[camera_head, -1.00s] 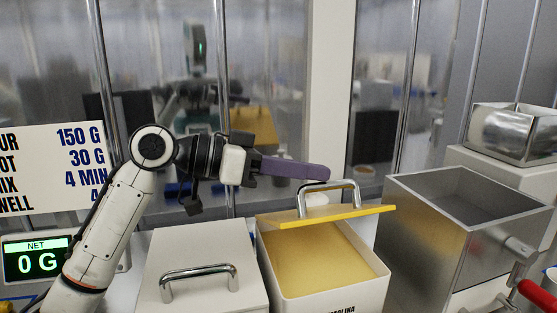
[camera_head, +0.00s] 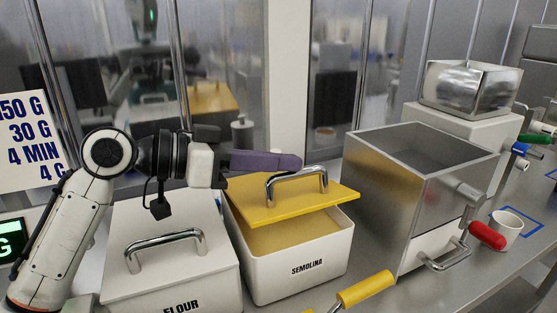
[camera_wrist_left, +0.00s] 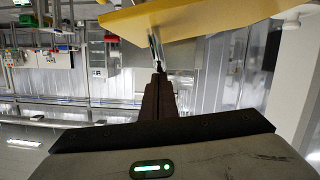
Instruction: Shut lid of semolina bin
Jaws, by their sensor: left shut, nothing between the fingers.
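The semolina bin (camera_head: 297,277) is a white box with a yellow lid (camera_head: 318,205). The lid is tilted partway open, with a gap at the front showing pale yellow semolina (camera_head: 285,238). A chrome handle (camera_head: 296,176) stands on the lid. My left gripper (camera_head: 298,163), with purple fingers, is shut and empty. It reaches in from the left above the rear of the lid, its tips close to the handle; I cannot tell whether they touch. In the left wrist view, the shut fingers (camera_wrist_left: 158,90) point toward the yellow lid (camera_wrist_left: 190,18). My right gripper is not in view.
The white flour bin (camera_head: 172,270), with a chrome handle, stands left of the semolina bin, under my left arm. A metal hopper machine (camera_head: 376,195) stands close on the right. A yellow-handled tool (camera_head: 366,289) lies in front. Glass panels rise behind.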

